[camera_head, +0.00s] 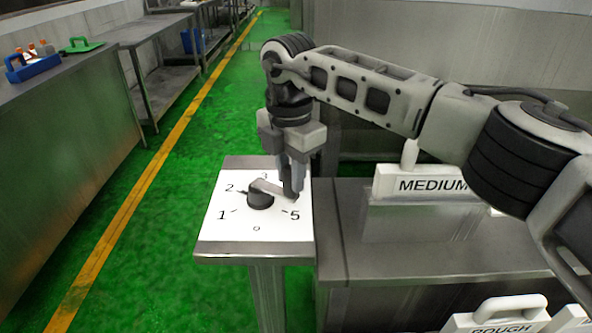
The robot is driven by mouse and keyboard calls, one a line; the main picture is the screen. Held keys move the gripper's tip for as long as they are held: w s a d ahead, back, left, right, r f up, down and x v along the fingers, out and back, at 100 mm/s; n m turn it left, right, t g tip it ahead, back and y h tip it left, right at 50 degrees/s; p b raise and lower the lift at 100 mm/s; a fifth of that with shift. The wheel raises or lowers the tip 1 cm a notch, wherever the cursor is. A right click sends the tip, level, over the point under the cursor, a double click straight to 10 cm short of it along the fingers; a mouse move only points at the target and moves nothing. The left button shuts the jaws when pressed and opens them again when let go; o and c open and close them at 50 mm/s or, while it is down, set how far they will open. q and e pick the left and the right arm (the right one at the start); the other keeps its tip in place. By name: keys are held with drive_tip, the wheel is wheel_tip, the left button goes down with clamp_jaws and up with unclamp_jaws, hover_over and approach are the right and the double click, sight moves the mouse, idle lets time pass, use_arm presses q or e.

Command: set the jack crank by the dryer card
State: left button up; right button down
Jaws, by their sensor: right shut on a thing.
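The jack crank (261,199) is a dark round hub with a grey arm, on a white dial plate (225,238) marked with numbers; 1, 2, 3, 5 and 0 show. Its arm reaches from the hub to the right, toward my gripper. A small dark pointer at the hub's left side points near the 2. My right gripper (291,188) points down and is shut on the crank's outer end, hiding it and part of the dial. A white card reading MEDIUM (425,186) stands on the metal bench at the right. My left gripper is out of view.
Another white card, reading ROUGH (497,322), is partly cut off at the bottom right. The metal bench (395,262) adjoins the dial stand. At the left, a counter (60,130) holds a blue caddy (31,65) and a green-handled item (81,45). Green floor between is clear.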

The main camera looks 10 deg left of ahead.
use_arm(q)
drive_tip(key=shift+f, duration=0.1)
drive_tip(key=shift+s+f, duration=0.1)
use_arm(e)
drive_tip(key=c, duration=1.2)
unclamp_jaws()
drive_tip(key=shift+r, duration=0.1)
use_arm(q)
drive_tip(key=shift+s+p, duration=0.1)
drive_tip(key=shift+p, duration=0.2)
use_arm(e)
wheel_tip(320, 180, up, 16)
drive_tip(key=shift+f, duration=0.1)
